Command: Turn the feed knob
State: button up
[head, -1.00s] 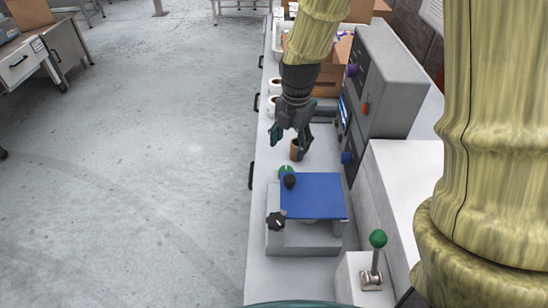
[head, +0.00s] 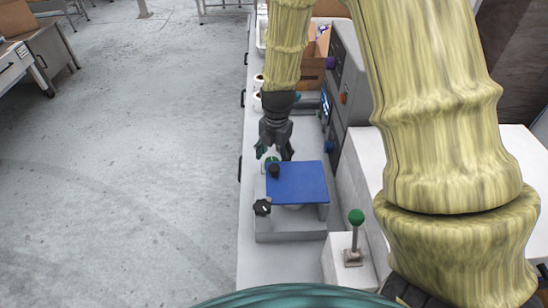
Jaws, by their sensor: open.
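No label tells me which knob is the feed knob. A black knob with a pale mark (head: 262,207) sits at the left front of a grey weigher (head: 290,229) with a blue top plate (head: 300,185). A small black round-topped part (head: 273,170) stands at the plate's far left corner, beside a green piece (head: 271,160). Purple (head: 331,63), orange (head: 343,98) and blue (head: 329,147) knobs are on a grey cabinet (head: 352,75). My gripper (head: 274,154) is open, pointing down just beyond the plate's far left corner; contact is unclear.
A green-topped lever (head: 356,217) stands on a white box at the right front. White rolls (head: 258,102) and a cardboard box (head: 317,50) are farther back on the bench. The floor (head: 140,180) to the left is clear.

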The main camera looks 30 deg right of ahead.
jog(key=shift+w+f, duration=0.25)
jog(key=shift+f, duration=0.25)
jog(key=shift+w+f, duration=0.25)
jog(key=shift+f, duration=0.25)
jog(key=shift+s+f, duration=0.1)
jog(key=shift+f, duration=0.05)
jog(key=shift+s, duration=0.2)
jog(key=shift+w+f, duration=0.1)
jog(key=shift+w, duration=0.05)
jog(key=shift+c, duration=0.3)
jog(key=c, duration=1)
